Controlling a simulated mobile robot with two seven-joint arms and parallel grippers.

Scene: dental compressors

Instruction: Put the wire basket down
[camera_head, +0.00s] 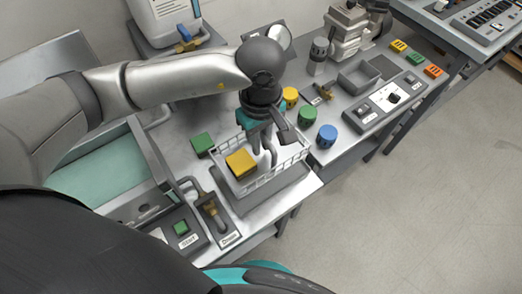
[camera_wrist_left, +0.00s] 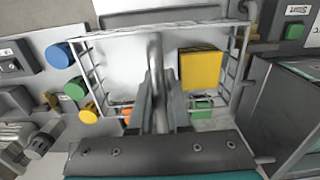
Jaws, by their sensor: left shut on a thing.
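The white wire basket (camera_head: 290,172) is at the front edge of the steel bench, over a grey block-like base (camera_head: 243,205). I cannot tell whether it touches that base. A yellow block (camera_head: 241,162) lies inside the basket; it also shows in the left wrist view (camera_wrist_left: 201,70). My left gripper (camera_head: 267,152) points down into the basket from above. In the left wrist view its fingers (camera_wrist_left: 157,98) are shut on the basket's grey centre handle (camera_wrist_left: 155,50). The basket looks roughly level. My right gripper is in neither view.
A green block (camera_head: 202,144) sits left of the basket. Yellow, green and blue knobs (camera_head: 327,136) stand to its right. A sink-like basin (camera_head: 100,170) lies further left.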

